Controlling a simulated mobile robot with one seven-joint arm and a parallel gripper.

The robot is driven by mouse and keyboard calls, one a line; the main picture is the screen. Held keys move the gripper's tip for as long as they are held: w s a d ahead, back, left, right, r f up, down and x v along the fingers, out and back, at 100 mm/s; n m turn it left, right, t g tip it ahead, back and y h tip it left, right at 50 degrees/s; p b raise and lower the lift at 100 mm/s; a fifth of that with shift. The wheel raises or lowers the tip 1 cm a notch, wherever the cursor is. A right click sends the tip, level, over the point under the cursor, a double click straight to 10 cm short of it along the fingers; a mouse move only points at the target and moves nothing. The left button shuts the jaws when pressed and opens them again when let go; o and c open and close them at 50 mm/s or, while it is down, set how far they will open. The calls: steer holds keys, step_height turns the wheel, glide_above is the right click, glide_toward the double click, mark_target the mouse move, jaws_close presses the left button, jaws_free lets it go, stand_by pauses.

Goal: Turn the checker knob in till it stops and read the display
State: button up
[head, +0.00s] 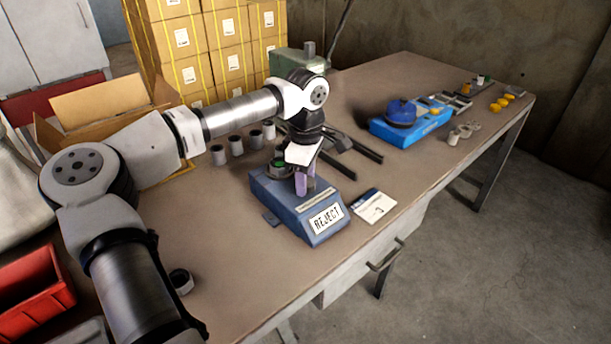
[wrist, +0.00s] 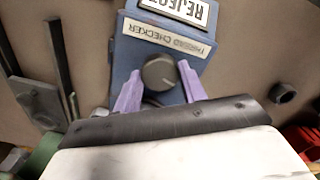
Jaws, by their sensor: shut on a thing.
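The blue thread checker (head: 300,207) stands on the table near its front edge. Its white display (head: 326,219) reads "REJECT"; in the wrist view the display (wrist: 178,10) shows upside down above the "THREAD CHECKER" label. My gripper (head: 304,186) is over the checker, pointing down. In the wrist view, its two purple fingers are on either side of the round grey knob (wrist: 158,74), and my gripper (wrist: 159,77) is shut on it. The knob is hidden by the fingers in the head view. A dark part with a green ring (head: 279,163) sits at the checker's back.
Several grey cylinders (head: 236,146) stand behind the checker, beside dark rails (head: 350,146). A card (head: 374,207) lies right of it. A blue device (head: 407,120) stands further right. A lone ring-shaped part (head: 181,281) is at front left. A red bin (head: 32,290) is left.

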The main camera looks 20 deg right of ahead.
steer(key=m, duration=0.5)
steer(key=shift+m, duration=0.3)
stand_by(0.4)
steer(key=o, duration=1)
step_height(320, 180, up, 14)
steer(key=shift+f+b, duration=0.1)
steer(key=shift+b, duration=0.25)
